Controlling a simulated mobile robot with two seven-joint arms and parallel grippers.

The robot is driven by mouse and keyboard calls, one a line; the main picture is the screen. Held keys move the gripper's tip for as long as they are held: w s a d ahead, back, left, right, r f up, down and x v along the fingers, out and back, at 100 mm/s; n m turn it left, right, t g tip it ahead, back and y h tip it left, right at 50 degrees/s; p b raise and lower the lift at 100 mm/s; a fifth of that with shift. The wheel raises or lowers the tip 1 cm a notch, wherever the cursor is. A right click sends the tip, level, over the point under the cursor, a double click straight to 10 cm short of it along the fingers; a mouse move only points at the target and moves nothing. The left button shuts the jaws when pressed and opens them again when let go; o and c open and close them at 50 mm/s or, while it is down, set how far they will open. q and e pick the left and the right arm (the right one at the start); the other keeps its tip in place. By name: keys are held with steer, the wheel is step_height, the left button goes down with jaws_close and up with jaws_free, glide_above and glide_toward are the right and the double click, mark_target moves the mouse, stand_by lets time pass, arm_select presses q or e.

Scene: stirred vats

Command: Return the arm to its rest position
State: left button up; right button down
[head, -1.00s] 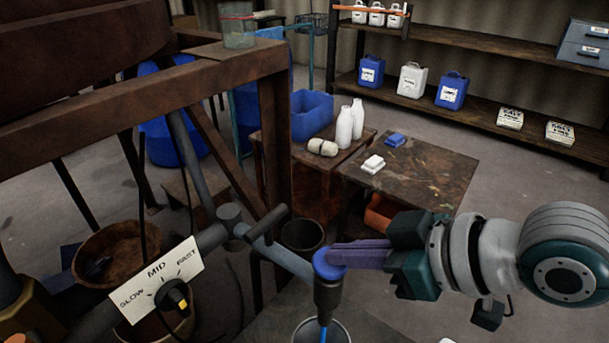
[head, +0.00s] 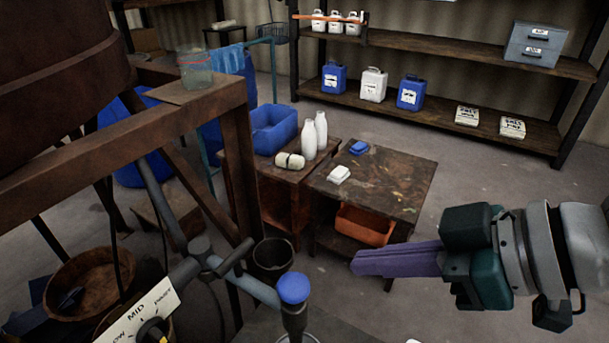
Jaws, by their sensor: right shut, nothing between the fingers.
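My right gripper (head: 356,262) comes in from the right, with its purple fingers shut and nothing between them. It hangs in the air to the right of a blue-capped dark post (head: 293,288), clear of it in the picture. My left gripper is not in view. A speed plate (head: 140,315) marked MID shows at the lower left, its other words partly cut off or hard to read. Its dark knob with a yellow mark (head: 152,331) is cut by the bottom edge.
A wooden table (head: 400,190) with a white and a blue block stands behind my right gripper. An orange bin (head: 364,225) sits beneath its top. A timber frame (head: 120,135) and large vat (head: 60,70) fill the left. Open floor (head: 480,170) lies at right.

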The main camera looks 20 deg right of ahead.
steer(key=shift+s+r, duration=0.1)
steer(key=shift+r, duration=0.05)
stand_by(0.3)
steer(key=s+a+m+g+h, duration=0.1)
steer(key=s+a+h, duration=0.1)
steer(key=s+a, duration=0.25)
steer(key=s+d+r+m+g+h+p, duration=0.2)
steer(key=s+d+m+g+h+p, duration=0.25)
steer(key=s, duration=0.45)
step_height(320, 180, up, 35)
steer(key=d+p, duration=0.1)
steer(key=p, duration=3.2)
steer(key=shift+d+r+t+p, duration=0.15)
steer(key=shift+d+t+p, duration=0.05)
steer(key=shift+t+p, duration=0.2)
steer(key=shift+w, duration=0.1)
